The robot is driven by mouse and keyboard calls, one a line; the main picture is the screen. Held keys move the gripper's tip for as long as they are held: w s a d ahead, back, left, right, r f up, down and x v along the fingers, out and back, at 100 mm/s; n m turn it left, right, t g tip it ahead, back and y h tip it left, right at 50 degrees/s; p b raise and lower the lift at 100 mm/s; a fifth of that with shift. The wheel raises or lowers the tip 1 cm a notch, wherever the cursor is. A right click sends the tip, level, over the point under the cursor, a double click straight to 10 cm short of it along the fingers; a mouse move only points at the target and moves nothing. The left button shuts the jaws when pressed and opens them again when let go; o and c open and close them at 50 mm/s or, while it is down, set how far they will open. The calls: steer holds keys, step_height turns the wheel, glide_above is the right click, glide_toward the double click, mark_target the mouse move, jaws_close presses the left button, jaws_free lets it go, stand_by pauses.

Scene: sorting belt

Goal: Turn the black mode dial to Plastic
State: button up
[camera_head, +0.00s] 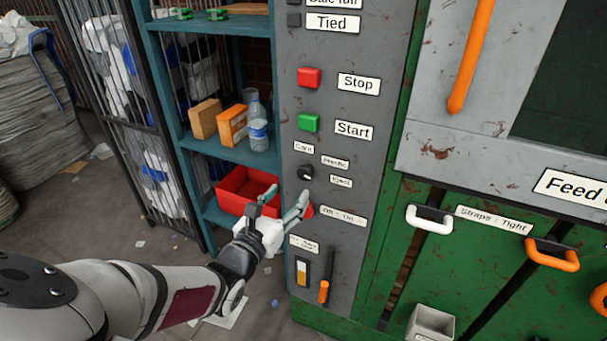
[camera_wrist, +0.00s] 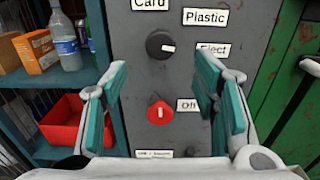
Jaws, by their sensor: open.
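The black mode dial (camera_wrist: 160,44) sits on the grey control panel, and its white mark points right, toward the Eject label (camera_wrist: 213,50). The Plastic label (camera_wrist: 206,17) is to its upper right and the Card label (camera_wrist: 151,4) is above it. In the head view the dial (camera_head: 306,173) shows just above my gripper (camera_head: 285,204). My gripper is open and empty, with its teal-padded fingers in front of the panel. In the wrist view the dial lies beyond and above the gap between the fingertips (camera_wrist: 163,80), apart from them.
A red rotary knob (camera_wrist: 160,112) is just below the dial, between my fingers in the wrist view. Red Stop (camera_head: 309,77) and green Start (camera_head: 308,122) buttons are above. A teal shelf with a red bin (camera_head: 246,184) stands close at left, and a green machine at right.

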mark_target(303, 176)
steer(key=x, duration=0.8)
steer(key=shift+w+d+b, duration=0.15)
steer(key=shift+w+b, duration=0.15)
steer(key=shift+w, duration=0.05)
steer(key=shift+c, duration=0.6)
steer(key=c, duration=1.1)
